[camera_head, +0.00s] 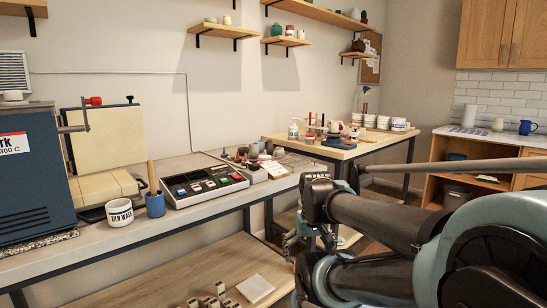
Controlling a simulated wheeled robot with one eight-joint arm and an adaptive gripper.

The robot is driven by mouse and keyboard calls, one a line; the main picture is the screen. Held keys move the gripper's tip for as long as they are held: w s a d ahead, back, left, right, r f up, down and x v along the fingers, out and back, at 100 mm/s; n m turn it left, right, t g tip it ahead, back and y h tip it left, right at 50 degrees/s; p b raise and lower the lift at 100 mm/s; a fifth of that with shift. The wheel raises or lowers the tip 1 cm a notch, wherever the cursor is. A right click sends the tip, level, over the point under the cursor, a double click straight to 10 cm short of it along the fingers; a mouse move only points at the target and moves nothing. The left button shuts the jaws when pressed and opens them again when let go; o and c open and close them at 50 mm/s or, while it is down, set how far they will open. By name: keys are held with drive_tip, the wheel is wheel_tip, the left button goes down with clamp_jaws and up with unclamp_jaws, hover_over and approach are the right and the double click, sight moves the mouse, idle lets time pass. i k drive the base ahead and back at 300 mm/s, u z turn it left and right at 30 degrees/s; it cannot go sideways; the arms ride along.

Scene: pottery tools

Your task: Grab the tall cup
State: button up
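I cannot tell for sure which vessel is the tall cup. A blue cup (155,207) with a wooden stick standing in it is on the left workbench. Next to it is a wider white cup (119,213) with dark lettering. A tall white cylinder (469,116) stands on the far right counter, too small to make out as a cup or a roll. My gripper (312,243) hangs at the right end of the left workbench, apart from these vessels. Its fingers are small and partly hidden by my arm, so their opening is unclear.
A wooden table (330,151) with several pots and bottles stands behind my arm. A blue mug (527,127) is on the far counter. Wooden blocks lie on the lower shelf.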

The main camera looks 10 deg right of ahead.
sight(254, 147)
drive_tip(key=u, duration=0.05)
drive_tip(key=k, duration=0.5)
drive_tip(key=z, duration=0.55)
drive_tip(key=i, duration=1.7)
drive_tip(key=u, duration=0.05)
